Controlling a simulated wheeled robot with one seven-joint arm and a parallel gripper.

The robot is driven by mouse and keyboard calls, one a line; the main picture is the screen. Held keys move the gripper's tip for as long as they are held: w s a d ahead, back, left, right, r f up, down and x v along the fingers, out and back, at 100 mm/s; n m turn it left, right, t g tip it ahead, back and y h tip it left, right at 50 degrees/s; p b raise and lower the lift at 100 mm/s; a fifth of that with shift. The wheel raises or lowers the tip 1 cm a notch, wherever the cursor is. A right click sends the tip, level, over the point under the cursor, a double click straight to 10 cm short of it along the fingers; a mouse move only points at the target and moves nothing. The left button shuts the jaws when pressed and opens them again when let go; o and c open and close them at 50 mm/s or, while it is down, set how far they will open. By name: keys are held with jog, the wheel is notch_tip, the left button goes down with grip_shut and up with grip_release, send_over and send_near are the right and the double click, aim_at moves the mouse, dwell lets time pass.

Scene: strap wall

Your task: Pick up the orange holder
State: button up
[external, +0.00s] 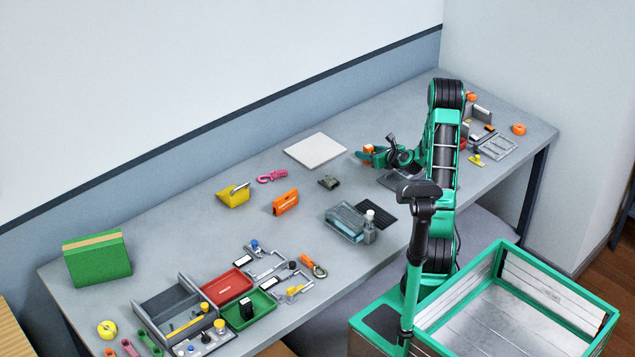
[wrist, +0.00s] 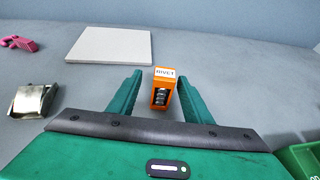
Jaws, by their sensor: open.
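An orange holder (wrist: 161,97) with a white label reading "RIVET" and dark-silver ringed contents stands upright on the grey table. My gripper (wrist: 160,82) is open, with one green finger on each side of the holder and a visible gap on both sides. In the external view my gripper (external: 371,155) is low over the table in front of the dark wall strip, and the orange holder (external: 368,149) shows at its fingers, partly hidden. Whether the fingers touch the holder cannot be told there.
A white square board (external: 315,150) lies to the left, with a metal buckle (external: 329,182) nearer. Another orange block (external: 286,202), a yellow dispenser (external: 233,195) and a pink clip (external: 272,176) lie further left. A green bin (wrist: 300,158) is at the wrist view's lower right.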

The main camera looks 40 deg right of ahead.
jog(key=x, duration=0.5)
jog(key=shift+d+r, duration=0.1)
jog(key=shift+d, duration=0.1)
jog(key=shift+c, duration=0.3)
grip_shut()
jog(key=shift+r, duration=0.1)
